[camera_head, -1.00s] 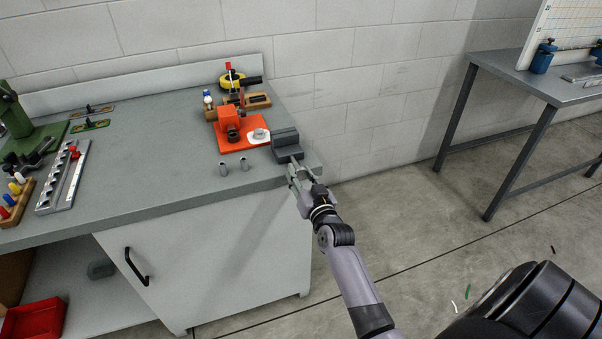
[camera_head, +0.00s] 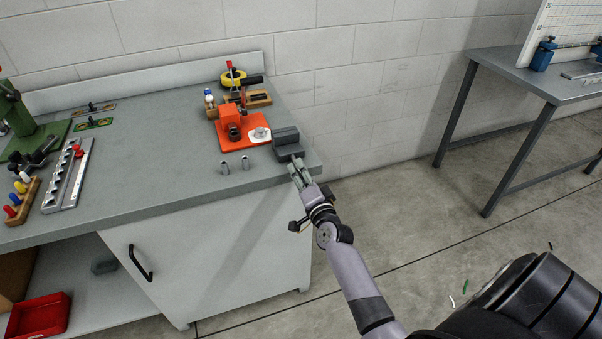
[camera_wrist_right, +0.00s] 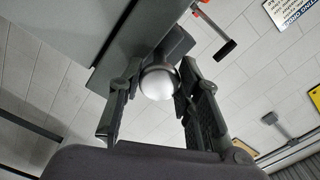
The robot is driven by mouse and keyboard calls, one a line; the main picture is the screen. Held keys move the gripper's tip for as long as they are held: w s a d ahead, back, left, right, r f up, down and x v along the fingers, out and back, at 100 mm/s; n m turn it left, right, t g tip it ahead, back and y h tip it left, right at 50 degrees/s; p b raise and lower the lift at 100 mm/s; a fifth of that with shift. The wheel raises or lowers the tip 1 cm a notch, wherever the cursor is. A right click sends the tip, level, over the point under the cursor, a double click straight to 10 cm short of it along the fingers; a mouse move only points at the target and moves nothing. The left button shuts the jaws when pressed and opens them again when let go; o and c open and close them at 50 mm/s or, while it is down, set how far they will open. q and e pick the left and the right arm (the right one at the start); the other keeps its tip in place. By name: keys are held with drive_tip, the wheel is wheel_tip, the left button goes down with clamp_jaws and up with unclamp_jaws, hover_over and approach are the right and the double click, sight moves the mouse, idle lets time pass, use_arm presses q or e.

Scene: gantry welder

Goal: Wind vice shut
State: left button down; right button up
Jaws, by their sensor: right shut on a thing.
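The dark grey vice (camera_head: 287,141) sits at the front right corner of the workbench. My right gripper (camera_head: 299,173) reaches it from the front, at the bench edge. In the right wrist view a round, shiny metal knob (camera_wrist_right: 158,82) lies between its two fingers, with a dark part of the vice (camera_wrist_right: 177,44) behind it. The gripper is shut on this knob, which looks like the vice's handle end. The jaw gap is too small to judge in the head view. My left gripper is not in view.
An orange fixture (camera_head: 233,123) with a white disc stands left of the vice. Two small metal cylinders (camera_head: 225,168) stand near the front edge of the workbench (camera_head: 150,165). Floor to the right is open up to a second table (camera_head: 500,62).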

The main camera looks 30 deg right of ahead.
drive_tip(key=shift+m, duration=1)
drive_tip(key=o, duration=1.2)
drive_tip(key=shift+s, duration=0.1)
drive_tip(key=v, duration=1.1)
drive_tip(key=shift+s, duration=0.4)
